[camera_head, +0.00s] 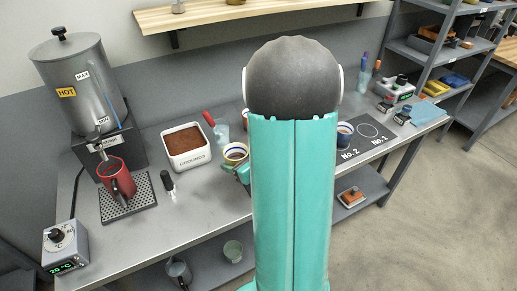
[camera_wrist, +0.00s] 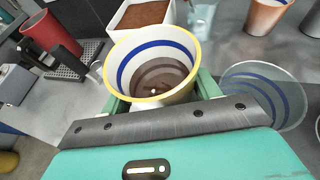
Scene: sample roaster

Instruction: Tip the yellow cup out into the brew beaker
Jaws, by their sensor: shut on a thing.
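The yellow cup has a yellow rim, a white inside with a blue band, and brown contents; it shows large in the wrist view (camera_wrist: 152,48) and left of my arm in the head view (camera_head: 234,152). My gripper (camera_head: 243,172) is shut on it, with green fingers on either side in the wrist view (camera_wrist: 157,98). The cup looks roughly upright, its mouth facing the wrist camera. A clear beaker with a blue band (camera_wrist: 288,100), probably the brew beaker, stands right of the cup in the wrist view, apart from it. My arm seems to hide it in the head view.
A white grounds bin (camera_head: 187,160), a red mug (camera_head: 117,178) on a drip grid, and a grey urn (camera_head: 80,85) stand at the left. An orange cup (camera_wrist: 265,14) is behind the beaker. Another cup (camera_head: 344,134) stands by the No. 2 mark. Bare bench lies at front left.

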